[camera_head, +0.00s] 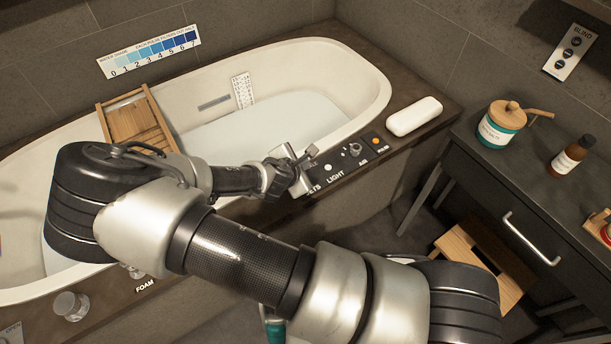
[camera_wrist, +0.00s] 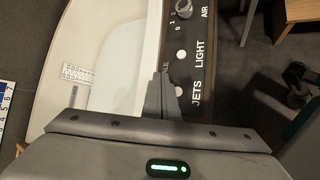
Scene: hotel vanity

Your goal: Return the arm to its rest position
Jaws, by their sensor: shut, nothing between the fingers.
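My arm reaches across the picture in the head view, from the lower right to the left and back toward the middle. My gripper (camera_head: 308,157) is over the tub's front ledge, near the control panel (camera_head: 340,162) with the JETS, LIGHT and AIR labels. In the wrist view my gripper (camera_wrist: 164,88) is shut and empty, its fingers together just beside the panel (camera_wrist: 201,75). I cannot tell whether the fingertips touch the panel. My arm hides part of the tub's front edge and part of the panel's lettering.
The bathtub (camera_head: 357,75) holds pale water, with a wooden tray (camera_head: 137,122) across it. A white pillow-like block (camera_head: 414,116) lies on the ledge. At right, a dark vanity (camera_head: 480,182) bears a teal jar (camera_head: 499,128) and brown bottle (camera_head: 571,158). A wooden stool (camera_head: 457,246) stands below.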

